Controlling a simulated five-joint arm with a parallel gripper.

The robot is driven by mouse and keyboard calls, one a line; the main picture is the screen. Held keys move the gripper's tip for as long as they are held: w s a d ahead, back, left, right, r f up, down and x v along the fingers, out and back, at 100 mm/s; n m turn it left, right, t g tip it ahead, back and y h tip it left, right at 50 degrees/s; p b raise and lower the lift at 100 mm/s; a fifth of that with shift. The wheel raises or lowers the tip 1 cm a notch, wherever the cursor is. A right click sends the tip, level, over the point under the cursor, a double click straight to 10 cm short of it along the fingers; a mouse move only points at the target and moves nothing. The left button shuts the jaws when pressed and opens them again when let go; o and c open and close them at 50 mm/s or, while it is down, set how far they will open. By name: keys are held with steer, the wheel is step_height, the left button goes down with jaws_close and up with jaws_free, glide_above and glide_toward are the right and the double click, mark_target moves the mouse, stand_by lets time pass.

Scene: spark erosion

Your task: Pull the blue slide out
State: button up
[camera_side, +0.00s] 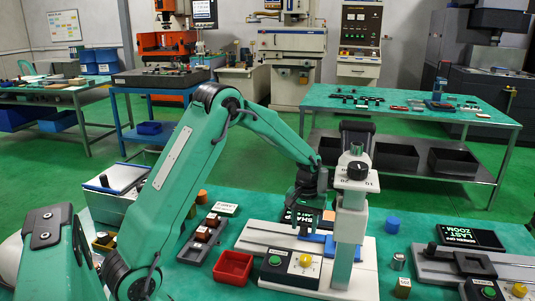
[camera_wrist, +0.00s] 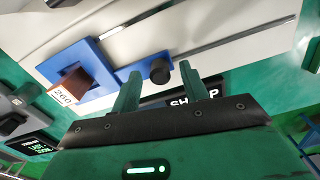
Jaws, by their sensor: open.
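The blue slide (camera_wrist: 92,58) lies along a slot in the white machine bed (camera_wrist: 200,35). It carries a brown block (camera_wrist: 74,85) beside a tag reading 260, and has a round black knob (camera_wrist: 160,70) at one end. In the side view the blue slide (camera_side: 318,239) is partly hidden behind the white-and-green column. My gripper (camera_wrist: 159,73) is open, its two green fingers on either side of the knob in the wrist view; whether they touch it cannot be told. In the side view my gripper (camera_side: 307,212) is low over the bed, its fingertips hard to make out.
The column (camera_side: 350,215) with a dial stands right beside my gripper. A black sign (camera_side: 300,216) lies close behind it.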

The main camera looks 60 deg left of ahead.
jaws_close()
steer(key=s+a, duration=1)
steer(key=shift+s+a, duration=0.25)
steer(key=shift+a, duration=0.05)
jaws_free()
steer(key=shift+r, duration=0.15)
